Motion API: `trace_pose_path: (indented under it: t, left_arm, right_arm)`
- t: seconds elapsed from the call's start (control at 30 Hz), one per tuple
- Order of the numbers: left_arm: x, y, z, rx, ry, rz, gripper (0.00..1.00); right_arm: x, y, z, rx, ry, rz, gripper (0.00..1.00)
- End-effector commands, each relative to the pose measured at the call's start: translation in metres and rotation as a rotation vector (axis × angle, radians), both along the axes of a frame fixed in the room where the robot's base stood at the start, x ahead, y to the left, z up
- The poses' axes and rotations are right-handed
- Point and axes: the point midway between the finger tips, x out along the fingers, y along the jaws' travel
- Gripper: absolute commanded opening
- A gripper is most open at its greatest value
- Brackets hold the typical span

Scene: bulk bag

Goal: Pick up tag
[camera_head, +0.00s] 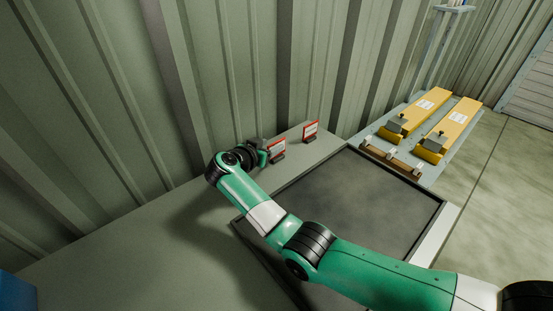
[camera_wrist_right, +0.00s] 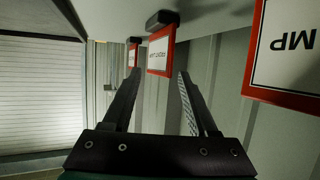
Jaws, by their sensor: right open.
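Red-bordered white tags stand in dark holders along the back ledge. In the head view, one tag (camera_head: 277,150) is just right of my right gripper (camera_head: 263,157), and another tag (camera_head: 311,130) stands farther right. The right wrist view is upside down and shows three tags: a large near one (camera_wrist_right: 288,50) at the right edge reading "MP", a middle one (camera_wrist_right: 159,52), and a small far one (camera_wrist_right: 133,56). My right gripper (camera_wrist_right: 160,74) is open and empty, with the middle tag showing between its fingertips. My left gripper is not in view.
A dark recessed tray with a raised rim (camera_head: 440,218) lies in front of the ledge. Yellow pallet-like forks (camera_head: 437,120) stand on a platform at the back right. A corrugated wall (camera_head: 200,70) rises close behind the tags. A blue object (camera_head: 15,292) is at lower left.

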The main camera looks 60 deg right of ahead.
Motion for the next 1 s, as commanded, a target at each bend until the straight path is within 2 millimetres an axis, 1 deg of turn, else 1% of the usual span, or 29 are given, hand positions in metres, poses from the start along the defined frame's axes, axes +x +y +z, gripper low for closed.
trace_pose_path:
  t: [0.03,0.07,0.13,0.3,0.37,0.4,0.47,0.5,0.63,0.67,1.0]
  left_arm:
    - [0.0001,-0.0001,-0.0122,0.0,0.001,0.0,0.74]
    - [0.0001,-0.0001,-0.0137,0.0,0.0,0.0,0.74]
    - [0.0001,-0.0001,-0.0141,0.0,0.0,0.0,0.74]
    - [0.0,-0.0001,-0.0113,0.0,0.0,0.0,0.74]
    - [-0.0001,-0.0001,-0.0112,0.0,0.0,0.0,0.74]
    - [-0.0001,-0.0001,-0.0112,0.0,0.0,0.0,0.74]
    - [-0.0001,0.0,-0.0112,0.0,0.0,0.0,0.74]
    - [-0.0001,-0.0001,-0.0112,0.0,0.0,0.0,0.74]
    - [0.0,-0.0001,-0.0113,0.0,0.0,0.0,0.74]
    - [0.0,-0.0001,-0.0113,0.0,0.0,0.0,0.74]
    - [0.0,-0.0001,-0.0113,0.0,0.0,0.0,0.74]
  right_arm:
    - [-0.0008,-0.0084,-0.0103,0.001,0.001,-0.003,0.59]
    - [-0.0006,-0.0119,-0.0109,0.001,0.001,-0.002,0.59]
    - [-0.0005,-0.0166,-0.0097,0.001,-0.001,-0.001,0.59]
    - [-0.0002,-0.0164,-0.0074,0.001,0.0,0.0,0.59]
    - [-0.0003,-0.0163,-0.0074,0.001,0.0,0.0,0.5]
    - [-0.0003,-0.0163,-0.0074,0.001,0.0,0.0,0.43]
    - [-0.0003,-0.0163,-0.0075,0.001,0.0,0.0,0.32]
    - [-0.0003,-0.0163,-0.0075,0.001,0.0,0.0,0.25]
    - [-0.0003,-0.0161,-0.0076,0.001,0.001,0.0,0.01]
    - [-0.0003,-0.0161,-0.0076,0.001,0.001,0.0,0.0]
    - [-0.0003,-0.016,-0.0077,0.001,0.001,0.0,0.0]
